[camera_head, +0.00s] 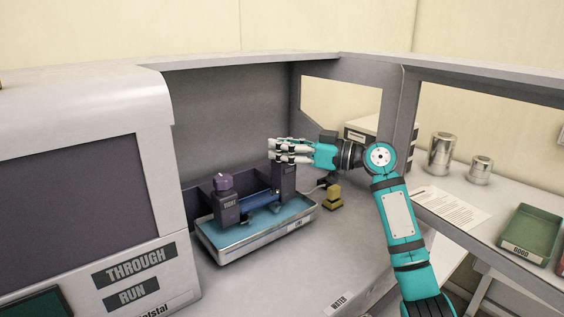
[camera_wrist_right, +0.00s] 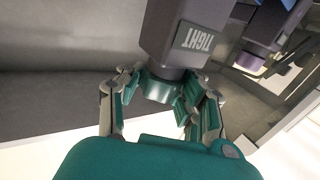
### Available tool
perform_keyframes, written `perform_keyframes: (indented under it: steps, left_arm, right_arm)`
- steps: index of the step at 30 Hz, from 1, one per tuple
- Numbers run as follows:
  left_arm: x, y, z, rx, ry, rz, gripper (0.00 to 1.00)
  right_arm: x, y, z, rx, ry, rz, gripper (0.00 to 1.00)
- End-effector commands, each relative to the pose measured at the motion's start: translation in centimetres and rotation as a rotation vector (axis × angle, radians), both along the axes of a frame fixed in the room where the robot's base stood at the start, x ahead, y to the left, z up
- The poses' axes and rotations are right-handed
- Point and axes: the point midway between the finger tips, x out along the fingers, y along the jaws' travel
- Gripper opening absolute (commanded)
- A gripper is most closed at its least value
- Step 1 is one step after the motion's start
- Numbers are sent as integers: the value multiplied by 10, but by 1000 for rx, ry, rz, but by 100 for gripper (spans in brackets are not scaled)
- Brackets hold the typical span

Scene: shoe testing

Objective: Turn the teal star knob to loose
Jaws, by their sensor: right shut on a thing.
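My right gripper (camera_head: 284,152) is at the top of the dark right post (camera_head: 284,187) of the bench fixture, its arm coming in from the right. In the right wrist view the gripper (camera_wrist_right: 163,98) has its fingers on both sides of the teal knob (camera_wrist_right: 159,86) and is shut on it. The knob sits at the end of the dark post, which bears a "TIGHT" label (camera_wrist_right: 194,40). In the head view the fingers hide the knob. My left gripper is not in view.
A purple knob (camera_head: 223,182) tops the fixture's left post, above a tray (camera_head: 232,257) with a blue surface. A yellow block (camera_head: 333,196) stands right of the tray. Metal cans (camera_head: 441,154), a paper sheet (camera_head: 449,203) and a green tray (camera_head: 530,235) lie further right.

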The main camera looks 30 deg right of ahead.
Motion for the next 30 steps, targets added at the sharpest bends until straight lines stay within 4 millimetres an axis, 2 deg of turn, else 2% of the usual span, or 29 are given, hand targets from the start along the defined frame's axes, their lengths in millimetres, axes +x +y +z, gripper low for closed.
perform_keyframes:
  steps: [1,3,12,30]
  left_arm:
    - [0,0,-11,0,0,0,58]
    - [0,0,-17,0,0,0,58]
    - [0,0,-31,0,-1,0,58]
    - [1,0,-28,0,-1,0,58]
  right_arm:
    - [1,-1,-6,-1,4,30,0]
    - [1,-1,-5,1,3,76,0]
    - [1,-1,-2,3,3,266,0]
    - [1,0,2,4,1,589,0]
